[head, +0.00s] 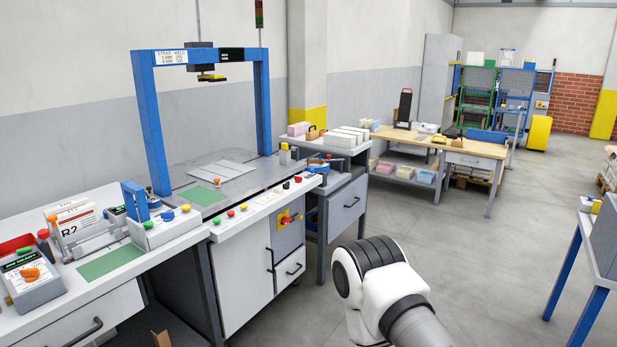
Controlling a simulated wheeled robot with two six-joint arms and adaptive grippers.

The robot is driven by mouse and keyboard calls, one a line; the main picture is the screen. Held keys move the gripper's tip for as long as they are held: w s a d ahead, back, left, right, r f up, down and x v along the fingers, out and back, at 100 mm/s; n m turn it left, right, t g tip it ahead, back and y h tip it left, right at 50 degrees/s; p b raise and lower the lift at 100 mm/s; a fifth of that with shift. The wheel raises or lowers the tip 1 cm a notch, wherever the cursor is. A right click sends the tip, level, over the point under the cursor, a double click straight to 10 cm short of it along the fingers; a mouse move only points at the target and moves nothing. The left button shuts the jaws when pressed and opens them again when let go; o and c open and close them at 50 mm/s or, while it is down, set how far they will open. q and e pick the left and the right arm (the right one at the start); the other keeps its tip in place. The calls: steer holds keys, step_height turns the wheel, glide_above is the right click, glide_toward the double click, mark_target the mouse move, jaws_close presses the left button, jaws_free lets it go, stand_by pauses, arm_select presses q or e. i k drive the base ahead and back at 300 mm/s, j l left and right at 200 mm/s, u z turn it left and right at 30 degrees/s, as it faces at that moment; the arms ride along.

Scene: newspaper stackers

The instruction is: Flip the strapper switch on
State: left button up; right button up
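The strapper (240,262) is a white and grey bench machine with a blue arch frame (150,120) standing over its metal top. A red rotary switch on a yellow plate (287,218) sits on its grey front panel. The angle of its handle is too small to read surely. A row of coloured push buttons (244,207) runs along the front edge above. Neither gripper shows in the head view. Only a white and black link of one of my arms is visible at the bottom, to the right of the strapper.
A bench with an orange-knobbed control box (30,277) stands at the left. A grey drawer cabinet (345,203) adjoins the strapper's right side. A wooden-topped table (470,150) stands farther back. A blue-legged table (577,265) is at right. The middle floor is clear.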

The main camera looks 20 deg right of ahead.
mark_target(284, 220)
steer(key=i+l+z, duration=0.2)
steer(key=i, duration=0.5)
steer(key=i+l+z, duration=0.2)
steer(key=i, duration=0.55)
steer(key=i+l, duration=0.25)
steer(key=i, duration=0.05)
